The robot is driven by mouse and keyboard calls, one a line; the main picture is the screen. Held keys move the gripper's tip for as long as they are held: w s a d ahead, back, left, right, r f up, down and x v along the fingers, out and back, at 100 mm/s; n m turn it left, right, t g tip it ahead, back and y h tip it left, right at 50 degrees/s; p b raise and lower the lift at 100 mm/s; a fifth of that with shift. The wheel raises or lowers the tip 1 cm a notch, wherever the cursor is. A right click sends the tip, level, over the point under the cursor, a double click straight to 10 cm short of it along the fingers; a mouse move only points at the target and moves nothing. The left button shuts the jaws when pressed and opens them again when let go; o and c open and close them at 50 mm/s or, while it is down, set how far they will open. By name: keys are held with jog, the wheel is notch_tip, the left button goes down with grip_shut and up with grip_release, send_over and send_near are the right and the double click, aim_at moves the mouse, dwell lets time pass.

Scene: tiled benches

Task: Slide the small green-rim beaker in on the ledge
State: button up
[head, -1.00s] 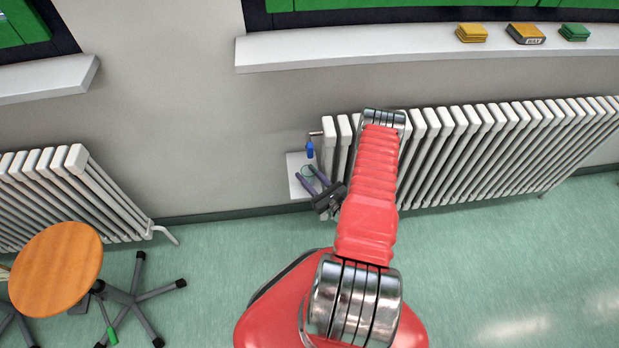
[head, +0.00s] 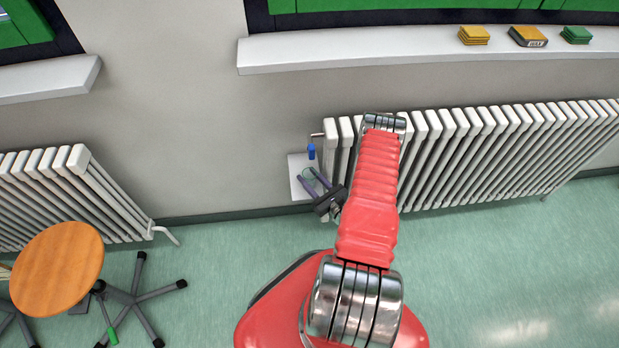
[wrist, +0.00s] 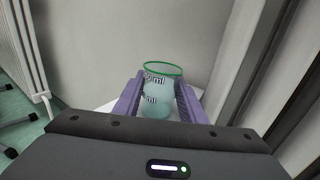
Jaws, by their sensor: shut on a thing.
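The small green-rim beaker (wrist: 160,98) is clear glass with white markings and a green ring at its mouth. It stands between the purple fingers of my gripper (wrist: 158,101) in the wrist view, and the fingers are shut on it. In the head view my gripper (head: 315,181) and the beaker (head: 309,174) are over the small white ledge (head: 296,162) on the wall. The pale ledge top also shows beside the fingers in the wrist view (wrist: 108,108). I cannot tell whether the beaker's base touches the ledge.
A radiator (head: 480,150) stands close to the right of the ledge, and a blue-handled valve (head: 312,152) sits just above it. A windowsill (head: 380,48) with sponges and a box is higher up. A wooden stool (head: 55,268) and another radiator (head: 70,195) are left.

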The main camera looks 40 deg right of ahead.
jog(key=shift+d+f, duration=0.15)
jog(key=shift+d, duration=0.3)
jog(key=o, duration=1)
jog(key=shift+s, duration=0.1)
jog(key=shift+o, duration=0.8)
jog(key=s+a, duration=0.1)
jog(key=s, duration=1.1)
jog(key=shift+a, duration=0.25)
jog(key=shift+s+a, duration=0.15)
jog(key=shift+s, duration=0.65)
